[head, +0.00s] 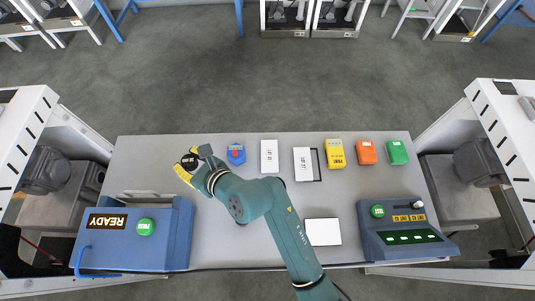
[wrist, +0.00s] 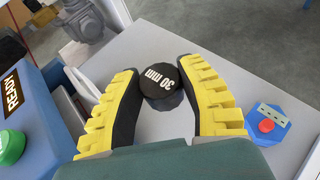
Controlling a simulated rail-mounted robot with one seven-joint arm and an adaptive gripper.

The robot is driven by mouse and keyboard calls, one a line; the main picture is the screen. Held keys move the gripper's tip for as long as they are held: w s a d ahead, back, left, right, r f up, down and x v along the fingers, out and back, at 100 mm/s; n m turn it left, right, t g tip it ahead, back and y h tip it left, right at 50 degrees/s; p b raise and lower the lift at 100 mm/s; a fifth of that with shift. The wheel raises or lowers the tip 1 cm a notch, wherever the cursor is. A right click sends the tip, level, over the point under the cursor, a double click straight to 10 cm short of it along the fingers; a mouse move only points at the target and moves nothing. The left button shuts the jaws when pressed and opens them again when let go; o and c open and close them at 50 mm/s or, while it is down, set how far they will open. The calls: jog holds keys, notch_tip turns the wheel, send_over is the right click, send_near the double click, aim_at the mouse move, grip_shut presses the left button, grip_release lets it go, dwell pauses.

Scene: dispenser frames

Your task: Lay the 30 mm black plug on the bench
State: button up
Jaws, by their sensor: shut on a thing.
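The black plug (head: 188,161) is round, with "30 mm" in white on its top. In the wrist view the plug (wrist: 160,82) sits between the yellow-and-black fingers of my gripper (wrist: 161,76), near their tips, with its label facing the camera. In the head view my gripper (head: 187,165) is shut on the plug over the left part of the grey bench (head: 140,160). A dark patch shows just below the plug in the wrist view. I cannot tell how high the plug is above the bench top.
A blue READY box (head: 180,235) with a green button stands front left. A small blue piece with a red button (head: 236,153) lies right of my gripper. White, yellow (head: 335,153), orange and green blocks follow. A blue console (head: 405,230) stands front right. The bench's back left is bare.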

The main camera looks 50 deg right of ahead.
jog(key=w+d+f+m+h+b, duration=0.2)
jog(key=w+d+f+b, duration=0.2)
jog(key=d, duration=0.1)
jog(key=shift+n, duration=0.3)
notch_tip(320, 180, down, 10)
jog(key=b, duration=0.4)
jog(key=shift+w, duration=0.1)
jog(key=shift+r, duration=0.15)
jog(key=o, duration=1)
